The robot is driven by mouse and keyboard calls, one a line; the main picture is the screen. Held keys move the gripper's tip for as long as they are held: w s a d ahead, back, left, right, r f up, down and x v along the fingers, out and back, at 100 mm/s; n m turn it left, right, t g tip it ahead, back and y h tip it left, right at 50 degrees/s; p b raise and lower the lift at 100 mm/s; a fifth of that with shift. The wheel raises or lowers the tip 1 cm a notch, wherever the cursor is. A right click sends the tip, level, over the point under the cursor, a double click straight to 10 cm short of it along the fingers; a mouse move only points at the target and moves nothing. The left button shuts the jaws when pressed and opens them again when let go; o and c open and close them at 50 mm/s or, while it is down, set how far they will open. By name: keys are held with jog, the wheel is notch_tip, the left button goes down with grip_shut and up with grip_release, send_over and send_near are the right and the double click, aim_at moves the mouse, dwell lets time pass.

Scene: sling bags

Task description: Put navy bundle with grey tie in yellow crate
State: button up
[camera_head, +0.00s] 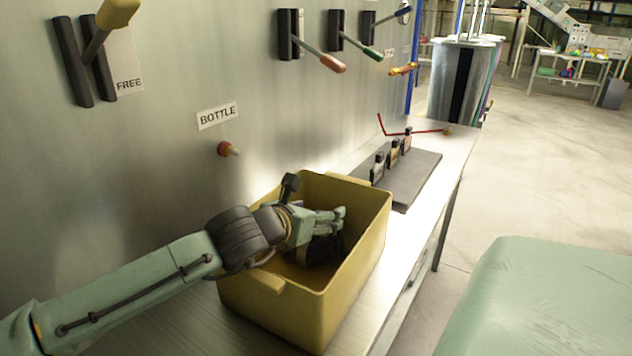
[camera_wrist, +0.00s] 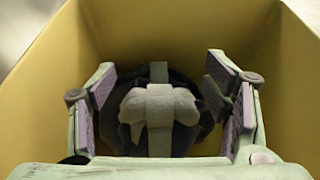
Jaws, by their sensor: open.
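The yellow crate (camera_head: 335,306) stands on the bench against the wall panel. Its walls (camera_wrist: 160,35) surround my gripper in the wrist view. The navy bundle (camera_head: 322,249) is inside the crate, dark and partly hidden by my gripper and the crate wall. In the wrist view the bundle (camera_wrist: 190,139) shows dark, with a pale grey tie (camera_wrist: 158,108) around its middle. My gripper (camera_head: 328,222) reaches into the crate from above. Its fingers (camera_wrist: 167,105) are open, one on each side of the bundle, with a gap visible at each side.
A dark base (camera_head: 425,172) with several small padlock-like items and a red bar (camera_head: 415,132) lies on the bench behind the crate. The wall carries levers and a red knob (camera_head: 224,149). A green surface (camera_head: 545,300) is at the lower right. Floor between is clear.

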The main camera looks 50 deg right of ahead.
jog(key=b+v, duration=0.1)
jog(key=v, duration=0.6)
jog(key=shift+a+r, duration=0.1)
jog(key=shift+a, duration=0.05)
